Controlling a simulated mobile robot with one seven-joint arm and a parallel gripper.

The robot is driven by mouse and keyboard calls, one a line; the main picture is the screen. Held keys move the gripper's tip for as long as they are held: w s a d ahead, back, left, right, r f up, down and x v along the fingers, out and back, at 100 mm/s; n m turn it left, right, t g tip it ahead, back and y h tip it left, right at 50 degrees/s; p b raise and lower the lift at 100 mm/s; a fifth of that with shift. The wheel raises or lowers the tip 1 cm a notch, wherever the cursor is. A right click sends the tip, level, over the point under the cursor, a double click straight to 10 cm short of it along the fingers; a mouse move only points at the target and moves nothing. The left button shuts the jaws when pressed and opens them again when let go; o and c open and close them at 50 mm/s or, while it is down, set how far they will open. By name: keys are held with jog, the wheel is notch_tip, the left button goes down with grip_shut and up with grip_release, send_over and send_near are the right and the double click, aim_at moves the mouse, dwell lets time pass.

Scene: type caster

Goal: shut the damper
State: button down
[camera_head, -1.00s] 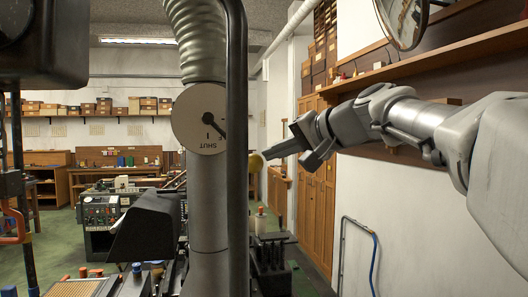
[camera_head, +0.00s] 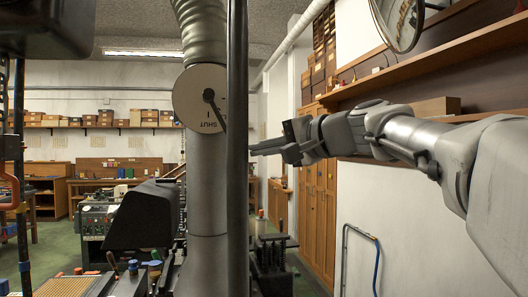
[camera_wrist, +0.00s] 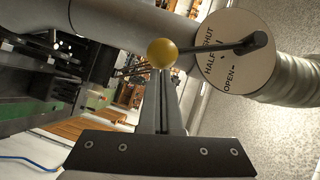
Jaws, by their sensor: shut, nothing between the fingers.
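The damper is a round pale dial (camera_head: 190,92) on a grey pipe, with a dark lever (camera_head: 215,108) pivoting at its hub. In the head view the lever slants down and right behind a dark post, beside the word SHUT; its knob is hidden. In the wrist view the dial (camera_wrist: 235,62) reads SHUT, HALF and OPEN. There the lever (camera_wrist: 220,47) crosses between SHUT and HALF and ends in a yellow knob (camera_wrist: 162,53). My gripper (camera_head: 254,150) is shut and empty, its tips at the knob in the wrist view (camera_wrist: 163,78); contact is unclear.
The dark upright post (camera_head: 237,200) stands in front of the pipe (camera_head: 208,200). A wooden shelf (camera_head: 430,86) runs along the right wall above my arm. Machinery (camera_head: 142,217) fills the lower left. A bent metal rail (camera_head: 345,255) stands by the right wall.

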jog(key=shift+s+a+f+m+t+y+b, duration=0.2)
jog(key=shift+a+f+m+y+b, duration=0.3)
jog(key=shift+b, duration=0.6)
jog(key=shift+s+a+f+m+t+y+b, duration=0.15)
jog(key=shift+a+f+m+b, duration=0.35)
jog(key=shift+a+b, duration=0.5)
jog(key=shift+s+a+f+m+t+y+b, duration=0.1)
jog(key=shift+a+f+m+t+y+b, duration=0.35)
jog(key=shift+b, duration=0.75)
jog(key=shift+a+r, duration=0.15)
